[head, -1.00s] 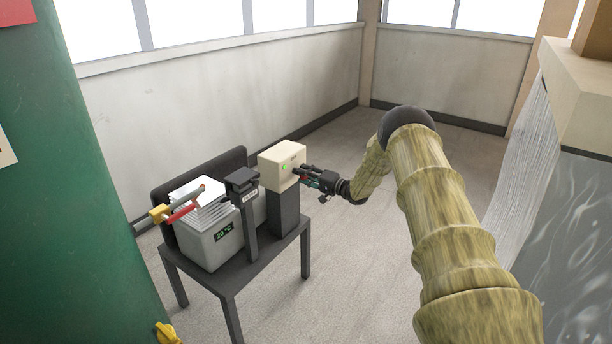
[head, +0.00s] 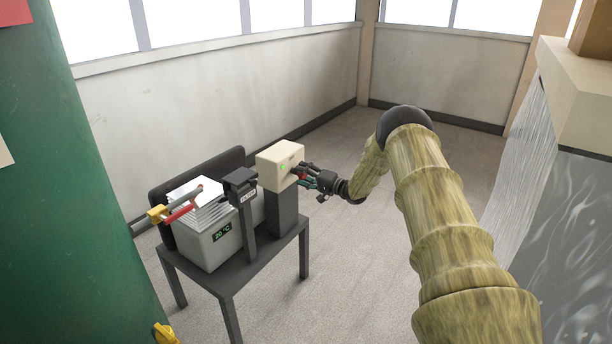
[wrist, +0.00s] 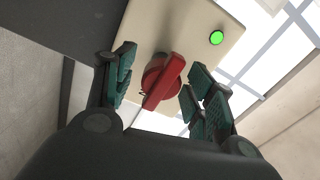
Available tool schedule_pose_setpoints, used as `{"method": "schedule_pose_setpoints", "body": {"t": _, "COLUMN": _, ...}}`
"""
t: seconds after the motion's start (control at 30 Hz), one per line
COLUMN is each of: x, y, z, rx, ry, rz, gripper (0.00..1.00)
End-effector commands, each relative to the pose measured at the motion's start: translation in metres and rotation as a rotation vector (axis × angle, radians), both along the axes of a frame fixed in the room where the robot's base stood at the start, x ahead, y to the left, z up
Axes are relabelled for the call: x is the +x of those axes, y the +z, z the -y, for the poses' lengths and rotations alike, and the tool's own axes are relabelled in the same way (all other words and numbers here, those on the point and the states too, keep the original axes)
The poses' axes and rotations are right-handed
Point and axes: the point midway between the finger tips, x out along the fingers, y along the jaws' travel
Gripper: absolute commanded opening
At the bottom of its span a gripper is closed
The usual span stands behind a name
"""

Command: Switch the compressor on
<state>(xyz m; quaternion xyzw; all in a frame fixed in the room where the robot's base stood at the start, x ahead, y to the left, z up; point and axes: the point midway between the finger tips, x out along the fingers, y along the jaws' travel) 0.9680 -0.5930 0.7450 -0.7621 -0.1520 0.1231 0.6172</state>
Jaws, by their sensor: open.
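A cream switch box (head: 280,163) stands on a dark post on the small dark table. Its face also shows in the wrist view (wrist: 195,30), with a red rotary knob (wrist: 163,80) and a lit green lamp (wrist: 216,38). The knob's grip bar lies slanted, from upper right to lower left in the wrist view. A small dark mark beside the knob is too small to read. My gripper (head: 304,175) is at the box's right-hand face. In the wrist view its fingers (wrist: 161,64) are open, one on each side of the knob, with gaps visible between them and the knob.
A green column (head: 75,180) is at left, a large machine (head: 570,220) at right. The floor behind is clear.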

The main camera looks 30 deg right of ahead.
Motion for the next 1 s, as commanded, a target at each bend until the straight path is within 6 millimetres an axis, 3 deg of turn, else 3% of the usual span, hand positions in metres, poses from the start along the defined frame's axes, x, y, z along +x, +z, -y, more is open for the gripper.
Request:
{"method": "schedule_pose_setpoints", "body": {"t": 0.27, "x": -0.017, "y": -0.001, "z": 0.008, "rx": 0.0, "ry": -0.001, "rz": -0.002, "gripper": 0.54}}
{"method": "schedule_pose_setpoints", "body": {"t": 0.7, "x": -0.087, "y": 0.0, "z": 0.037, "rx": 0.001, "ry": -0.001, "rz": 0.0, "gripper": 0.54}}
{"method": "schedule_pose_setpoints", "body": {"t": 1.0, "x": -0.109, "y": -0.001, "z": 0.046, "rx": 0.002, "ry": 0.0, "rz": -0.001, "gripper": 0.54}}
